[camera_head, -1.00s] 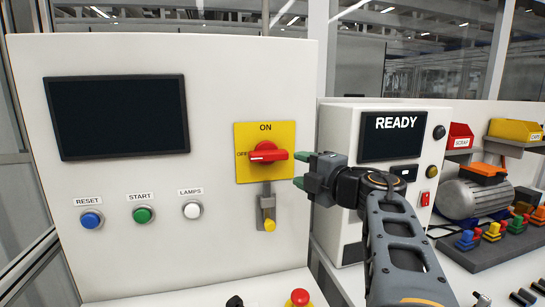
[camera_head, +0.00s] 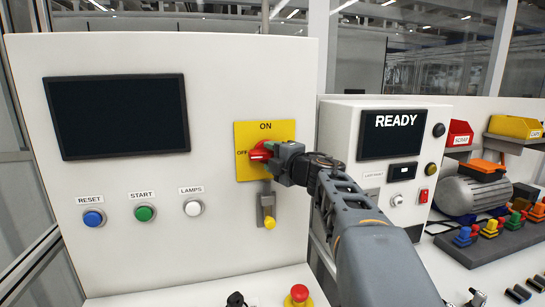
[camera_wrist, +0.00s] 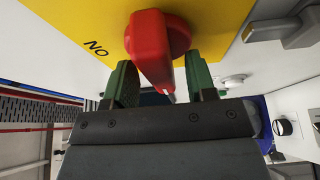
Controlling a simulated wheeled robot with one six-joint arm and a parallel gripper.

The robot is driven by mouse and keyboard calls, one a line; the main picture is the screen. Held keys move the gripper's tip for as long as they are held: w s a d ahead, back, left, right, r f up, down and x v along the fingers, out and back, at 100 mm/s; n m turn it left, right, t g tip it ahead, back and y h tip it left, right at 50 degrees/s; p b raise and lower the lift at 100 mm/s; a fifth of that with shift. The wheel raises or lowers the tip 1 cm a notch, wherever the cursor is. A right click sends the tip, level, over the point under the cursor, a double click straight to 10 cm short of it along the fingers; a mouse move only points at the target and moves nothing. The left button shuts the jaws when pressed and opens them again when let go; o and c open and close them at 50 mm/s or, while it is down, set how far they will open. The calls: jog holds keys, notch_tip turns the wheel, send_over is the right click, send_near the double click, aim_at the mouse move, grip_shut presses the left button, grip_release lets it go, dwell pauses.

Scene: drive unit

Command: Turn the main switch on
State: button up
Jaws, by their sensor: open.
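The main switch is a red rotary handle (camera_head: 259,152) on a yellow plate (camera_head: 250,172) with ON above and OFF at its left. The handle lies horizontal, toward OFF. My gripper (camera_head: 275,152) is at the plate and covers the handle's right part. In the wrist view the red handle (camera_wrist: 152,50) reaches down between the two green-padded fingers of my gripper (camera_wrist: 160,85). The jaws are open, with a finger on each side of the handle. The gap on the right looks clear; on the left the finger sits close to the handle, and I cannot tell if they touch.
Reset (camera_head: 93,219), start (camera_head: 144,213) and lamps (camera_head: 193,208) buttons are lower left. A dark screen (camera_head: 117,116) is above them. A READY unit (camera_head: 345,130) stands at the right.

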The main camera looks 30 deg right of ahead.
jog(key=shift+c, duration=0.5)
jog(key=c, duration=0.8)
